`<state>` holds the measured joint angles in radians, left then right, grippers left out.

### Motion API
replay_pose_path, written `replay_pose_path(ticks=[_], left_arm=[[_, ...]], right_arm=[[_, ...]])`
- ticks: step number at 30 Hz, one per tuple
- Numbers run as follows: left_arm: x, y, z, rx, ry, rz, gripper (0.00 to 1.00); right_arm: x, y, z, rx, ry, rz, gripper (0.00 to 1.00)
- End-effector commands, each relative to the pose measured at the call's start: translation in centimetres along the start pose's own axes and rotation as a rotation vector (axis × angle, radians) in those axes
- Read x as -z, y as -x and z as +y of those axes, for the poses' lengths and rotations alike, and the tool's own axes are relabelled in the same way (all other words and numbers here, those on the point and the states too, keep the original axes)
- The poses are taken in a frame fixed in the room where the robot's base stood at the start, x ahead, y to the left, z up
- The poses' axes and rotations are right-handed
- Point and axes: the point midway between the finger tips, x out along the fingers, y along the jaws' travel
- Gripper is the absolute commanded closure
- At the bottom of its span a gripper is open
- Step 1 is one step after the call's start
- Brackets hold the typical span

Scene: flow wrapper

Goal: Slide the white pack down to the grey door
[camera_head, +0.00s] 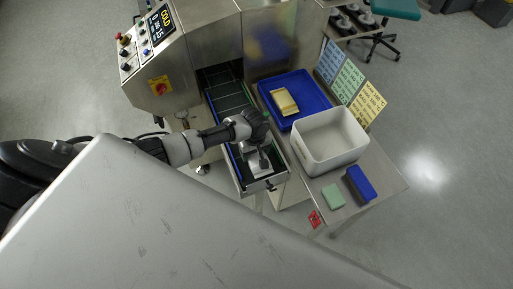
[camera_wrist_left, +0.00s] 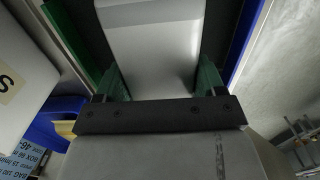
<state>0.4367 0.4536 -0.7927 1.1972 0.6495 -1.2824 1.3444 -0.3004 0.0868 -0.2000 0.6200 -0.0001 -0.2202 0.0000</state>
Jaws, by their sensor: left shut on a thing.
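The white pack (camera_wrist_left: 155,45) is in the left wrist view, between the green fingers of my left gripper (camera_wrist_left: 160,78). The gripper is shut on it. In the head view my left gripper (camera_head: 257,158) reaches down into the dark channel of the conveyor (camera_head: 228,98), near its close end, and mostly hides the pack. A pale grey end plate (camera_head: 262,186), which looks like the grey door, crosses the near end of the channel, just below the gripper. My right gripper is not in view.
Right of the channel are a blue tray (camera_head: 318,100) with a tan pack (camera_head: 285,102), a white bin (camera_head: 330,140), a green block (camera_head: 333,196) and a blue block (camera_head: 360,184). The steel machine (camera_head: 213,38) stands at the channel's far end.

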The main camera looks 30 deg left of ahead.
Motion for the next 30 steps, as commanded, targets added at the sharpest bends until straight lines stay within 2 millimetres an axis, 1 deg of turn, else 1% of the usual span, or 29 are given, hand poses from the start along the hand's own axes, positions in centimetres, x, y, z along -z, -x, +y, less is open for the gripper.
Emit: replay_pose_path(ticks=[7, 11, 12, 17, 18, 26, 30], left_arm=[[0.1, 0.0, -0.1, 0.0, 0.0, 0.001, 0.54], [0.1, 0.0, -0.1, 0.0, 0.0, 0.001, 0.54], [0.1, 0.0, -0.1, 0.0, 0.0, 0.001, 0.27], [0.1, 0.0, -0.1, 0.0, 0.0, 0.001, 0.03], [0.1, 0.0, -0.1, 0.0, 0.0, 0.001, 0.01], [0.1, 0.1, -0.1, 0.0, 0.0, 0.001, 0.01], [0.1, 1.3, 0.0, -0.002, 0.0, 0.001, 0.01]], right_arm=[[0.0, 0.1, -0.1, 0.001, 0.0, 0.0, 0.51], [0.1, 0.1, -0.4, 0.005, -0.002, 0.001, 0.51], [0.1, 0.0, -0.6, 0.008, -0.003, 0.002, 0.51], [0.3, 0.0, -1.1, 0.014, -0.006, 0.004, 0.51], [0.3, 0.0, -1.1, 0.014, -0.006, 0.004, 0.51], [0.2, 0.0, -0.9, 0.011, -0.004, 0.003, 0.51], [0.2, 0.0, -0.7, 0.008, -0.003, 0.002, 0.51]])
